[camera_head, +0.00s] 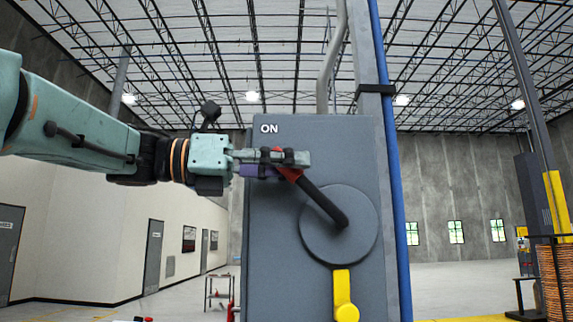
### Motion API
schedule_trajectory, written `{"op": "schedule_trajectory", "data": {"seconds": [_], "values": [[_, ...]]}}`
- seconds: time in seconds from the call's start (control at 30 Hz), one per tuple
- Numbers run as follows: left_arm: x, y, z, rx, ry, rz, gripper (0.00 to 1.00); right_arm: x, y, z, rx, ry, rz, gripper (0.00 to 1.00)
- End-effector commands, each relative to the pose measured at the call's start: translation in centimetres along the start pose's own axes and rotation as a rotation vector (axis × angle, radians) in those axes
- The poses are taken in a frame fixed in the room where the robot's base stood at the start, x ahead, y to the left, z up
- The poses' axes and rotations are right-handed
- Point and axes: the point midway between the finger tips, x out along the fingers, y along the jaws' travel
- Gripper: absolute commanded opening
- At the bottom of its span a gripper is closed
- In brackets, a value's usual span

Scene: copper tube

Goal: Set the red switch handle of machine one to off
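The switch handle has a dark lever (325,204) and a red grip (289,173). It rises up and to the left from a round dark disc (358,243) on the grey switch box, towards the white ON label (269,129). My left gripper (289,159) comes in from the left, and its fingers overlap the red grip. They hide most of that grip. I cannot tell whether the fingers are closed on it or only around it. My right gripper is not in view.
The grey switch box (265,270) fills the centre. A yellow latch-like part (344,294) sits below the disc. A blue pipe (397,190) runs down the box's right side, and a grey conduit (327,75) rises above it. Open floor (465,288) lies to the right.

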Motion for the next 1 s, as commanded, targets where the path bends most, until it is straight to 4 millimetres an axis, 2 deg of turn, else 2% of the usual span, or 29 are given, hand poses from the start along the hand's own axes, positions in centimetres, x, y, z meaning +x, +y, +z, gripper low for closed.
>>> {"op": "schedule_trajectory", "data": {"seconds": [0.03, 0.3, 1.0], "values": [[-0.02, 0.0, 0.01, 0.0, 0.0, 0.0, 0.21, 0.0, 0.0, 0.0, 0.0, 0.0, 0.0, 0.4], [-0.04, 0.01, 0.01, 0.0, 0.0, 0.0, 0.0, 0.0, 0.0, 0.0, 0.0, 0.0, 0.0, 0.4], [-0.01, 0.45, -0.05, -0.002, -0.015, -0.002, 0.0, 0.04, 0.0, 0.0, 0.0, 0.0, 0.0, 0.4]]}}
